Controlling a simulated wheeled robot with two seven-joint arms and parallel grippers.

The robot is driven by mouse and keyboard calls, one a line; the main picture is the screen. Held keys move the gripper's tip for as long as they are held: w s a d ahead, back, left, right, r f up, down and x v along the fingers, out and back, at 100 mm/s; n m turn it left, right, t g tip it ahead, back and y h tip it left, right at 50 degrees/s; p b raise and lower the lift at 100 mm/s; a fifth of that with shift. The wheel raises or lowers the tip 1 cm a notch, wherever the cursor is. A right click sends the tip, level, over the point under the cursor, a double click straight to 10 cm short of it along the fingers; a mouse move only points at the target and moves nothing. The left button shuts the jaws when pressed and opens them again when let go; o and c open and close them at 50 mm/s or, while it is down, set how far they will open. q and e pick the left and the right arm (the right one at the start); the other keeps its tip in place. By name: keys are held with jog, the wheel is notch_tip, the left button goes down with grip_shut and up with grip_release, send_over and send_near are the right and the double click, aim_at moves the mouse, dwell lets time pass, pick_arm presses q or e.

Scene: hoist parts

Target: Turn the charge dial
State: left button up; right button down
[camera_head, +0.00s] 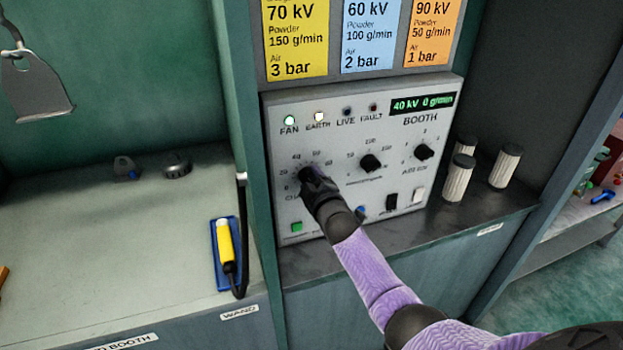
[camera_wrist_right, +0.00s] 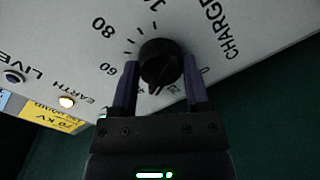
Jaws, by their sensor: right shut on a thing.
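The charge dial (camera_wrist_right: 160,63) is a round black knob on the white control panel, with numbers and the word CHARGE around it in the right wrist view. My right gripper (camera_wrist_right: 160,88) has one finger on each side of the knob and is shut on it. In the head view my right gripper (camera_head: 314,182) covers most of the dial and part of its label. The panel's display (camera_head: 422,104) reads 40 kV 0 g/min. My left gripper is not in view.
Two more black knobs, the middle one (camera_head: 371,162) and the right one (camera_head: 424,151), sit on the same panel. Several pale cylinders (camera_head: 458,178) stand right of it. A yellow wand (camera_head: 225,242) rests in a blue holder at left. Setting cards (camera_head: 371,35) hang above.

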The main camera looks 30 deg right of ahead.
jog(key=m, duration=0.5)
jog(key=shift+f+y+p, duration=0.1)
jog(key=shift+y+p, duration=0.2)
jog(key=m, duration=0.2)
jog(key=shift+d+m, duration=0.1)
jog(key=shift+m, duration=0.2)
jog(key=m, duration=0.2)
jog(key=shift+m+t, duration=0.3)
jog(key=m+b, duration=0.1)
jog(key=m, duration=0.3)
jog(key=shift+f, duration=0.15)
jog(key=m+b, duration=0.1)
jog(key=m, duration=0.3)
jog(key=shift+t+b, duration=0.3)
jog(key=shift+t, duration=0.1)
jog(key=m+b, duration=0.1)
jog(key=m, duration=0.2)
jog(key=shift+m, duration=1)
jog(key=shift+m+b, duration=0.3)
